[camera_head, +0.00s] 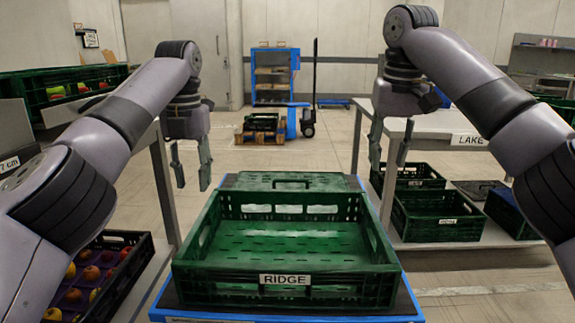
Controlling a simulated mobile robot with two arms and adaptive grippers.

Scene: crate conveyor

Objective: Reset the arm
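My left gripper (191,176) hangs fingers down in the air at the left of the green crate, its two fingers apart with nothing between them. My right gripper (389,167) hangs in the same way at the right, fingers apart and empty. The empty green crate (285,280) with a RIDGE label sits below and between them on a blue base. Neither gripper appears to touch it.
A table (440,124) with a LAKE label stands at right, green crates (437,217) on its lower shelf. A crate of fruit (112,284) is at lower left. A pallet jack (292,122) and blue rack (275,74) stand behind. Open floor (330,150) lies beyond the RIDGE crate.

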